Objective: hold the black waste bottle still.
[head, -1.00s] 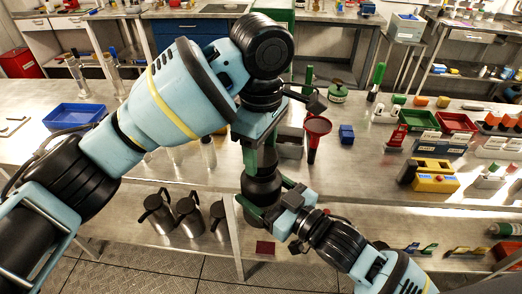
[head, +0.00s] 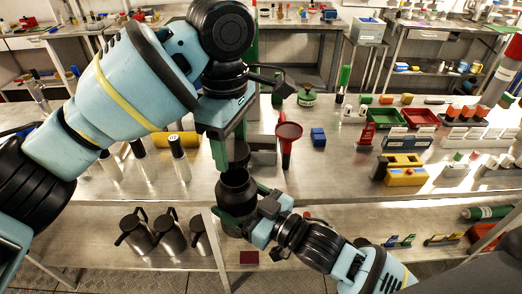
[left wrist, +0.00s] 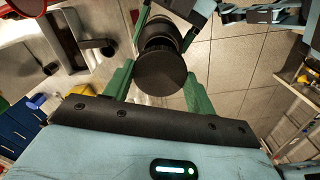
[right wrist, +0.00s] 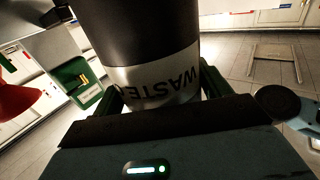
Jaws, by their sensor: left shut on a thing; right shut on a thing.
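The black waste bottle (head: 236,190) stands upright over the lower shelf at the bench front. Its white WASTE label shows upside down in the right wrist view (right wrist: 160,80). My right gripper (head: 246,206) is shut around its body from the lower right. My left gripper (head: 232,152) is above the bottle, pointing down. It is shut on a round black cap (left wrist: 161,71), with the bottle beyond it in the left wrist view. The cap looks slightly above the bottle's neck in the head view; whether they touch is hard to tell.
A red funnel (head: 288,132) stands right behind the bottle, with a blue block (head: 318,137) farther right. Several dark jugs (head: 168,233) stand on the lower shelf to the left. A yellow device (head: 404,174) and red and green trays (head: 421,118) are at right.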

